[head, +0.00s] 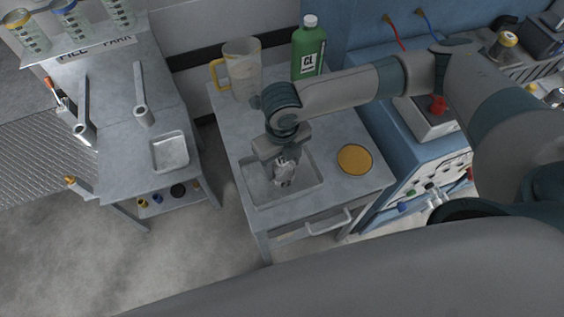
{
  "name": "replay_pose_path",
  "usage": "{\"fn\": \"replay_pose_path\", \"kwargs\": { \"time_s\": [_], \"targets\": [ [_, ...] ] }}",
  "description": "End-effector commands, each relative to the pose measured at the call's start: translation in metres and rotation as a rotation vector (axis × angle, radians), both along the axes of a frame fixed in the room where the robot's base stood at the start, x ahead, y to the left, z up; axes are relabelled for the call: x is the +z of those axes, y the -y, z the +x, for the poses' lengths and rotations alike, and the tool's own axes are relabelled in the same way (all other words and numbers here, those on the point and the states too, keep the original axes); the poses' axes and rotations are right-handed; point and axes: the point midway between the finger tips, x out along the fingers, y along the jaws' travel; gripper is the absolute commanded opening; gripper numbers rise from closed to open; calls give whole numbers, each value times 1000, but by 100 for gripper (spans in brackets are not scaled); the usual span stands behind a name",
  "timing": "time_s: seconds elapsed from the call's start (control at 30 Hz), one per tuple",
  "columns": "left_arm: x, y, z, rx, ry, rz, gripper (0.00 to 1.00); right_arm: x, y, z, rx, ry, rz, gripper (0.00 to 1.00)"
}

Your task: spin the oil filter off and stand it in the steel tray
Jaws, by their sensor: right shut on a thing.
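The steel tray (250,194), a shallow grey rectangular pan, sits on the front of the small grey table in the middle. My right gripper (284,182) points down over the tray. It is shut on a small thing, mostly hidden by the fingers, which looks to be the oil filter. I cannot tell whether the held thing touches the tray floor. My left gripper is not in view.
A yellow disc (355,159) lies right of the tray. A clear jug (241,70) with a yellow handle and a green bottle (309,52) stand behind. A left bench (128,110) holds a smaller tray (169,152). A blue cabinet (395,165) stands at right.

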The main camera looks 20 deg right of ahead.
Motion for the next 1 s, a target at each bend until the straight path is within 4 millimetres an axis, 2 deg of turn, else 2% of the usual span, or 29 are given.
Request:
{"fn": "replay_pose_path", "kwargs": {
  "time_s": [0.07, 0.1, 0.17, 0.2, 0.67, 0.87, 1.0],
  "targets": [
    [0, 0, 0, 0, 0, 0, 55, 0, 0, 0, 0, 1, 0, 22],
    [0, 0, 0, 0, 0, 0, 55, 0, 0, 0, 0, 1, 0, 58],
    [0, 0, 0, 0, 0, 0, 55, 0, 0, 0, 0, 1, 0, 72],
    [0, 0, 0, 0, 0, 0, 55, 0, 0, 0, 0, 1, 0, 75],
    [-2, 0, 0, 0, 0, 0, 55, 6, 0, 1, 0, 2, 1, 75],
    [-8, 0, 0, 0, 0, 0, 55, 28, -1, 1, 1, 4, 2, 75],
    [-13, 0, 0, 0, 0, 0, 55, 52, -1, 1, 2, 4, 3, 75]
  ]
}}
